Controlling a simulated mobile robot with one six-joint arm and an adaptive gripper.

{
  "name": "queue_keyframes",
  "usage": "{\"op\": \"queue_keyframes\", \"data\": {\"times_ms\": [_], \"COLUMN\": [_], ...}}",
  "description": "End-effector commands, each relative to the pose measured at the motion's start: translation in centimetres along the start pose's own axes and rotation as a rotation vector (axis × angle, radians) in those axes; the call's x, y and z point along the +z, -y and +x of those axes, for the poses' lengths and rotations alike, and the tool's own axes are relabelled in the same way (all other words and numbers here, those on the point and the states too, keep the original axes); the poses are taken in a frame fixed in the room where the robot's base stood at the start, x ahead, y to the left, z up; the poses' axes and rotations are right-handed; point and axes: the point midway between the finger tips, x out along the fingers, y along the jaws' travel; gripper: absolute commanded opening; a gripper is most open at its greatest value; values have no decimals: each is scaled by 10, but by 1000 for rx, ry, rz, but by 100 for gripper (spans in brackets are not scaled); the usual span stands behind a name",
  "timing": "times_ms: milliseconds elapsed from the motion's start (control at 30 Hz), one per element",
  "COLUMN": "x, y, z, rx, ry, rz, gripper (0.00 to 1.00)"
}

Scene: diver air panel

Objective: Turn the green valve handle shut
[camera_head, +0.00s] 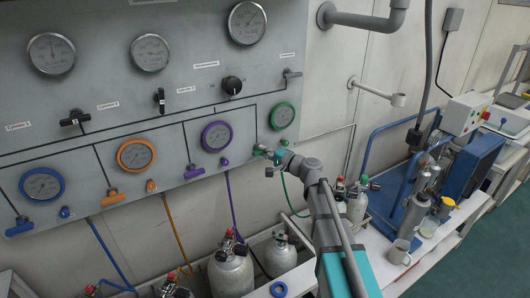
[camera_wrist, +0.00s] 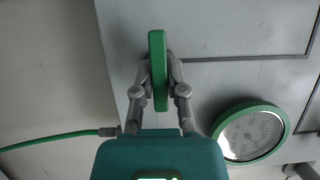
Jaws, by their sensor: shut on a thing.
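The green valve handle (camera_wrist: 157,62) is a flat green bar. In the wrist view it stands upright in the picture, between my fingers. My gripper (camera_wrist: 158,78) is shut on it, with one grey finger on each side. In the head view my gripper (camera_head: 272,157) is at the lower right of the grey panel, and only a little green of the handle (camera_head: 260,149) shows beside it. The valve body behind the handle is mostly hidden. The green-rimmed gauge (camera_head: 282,116) sits just above; it also shows in the wrist view (camera_wrist: 250,133).
The purple handle (camera_head: 193,171) and orange handle (camera_head: 110,198) are farther left on the panel (camera_head: 105,85). A green hose (camera_wrist: 55,141) runs from the valve. Cylinders (camera_head: 231,272) stand below.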

Motion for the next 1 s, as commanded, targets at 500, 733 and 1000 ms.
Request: {"op": "queue_keyframes", "data": {"times_ms": [500, 733, 1000], "x": [-1, 0, 0], "y": [0, 0, 0], "z": [0, -4, -31], "rx": [-1, 0, 0], "ry": [-1, -1, -3], "rz": [0, 0, 0], "gripper": [52, 52, 52]}}
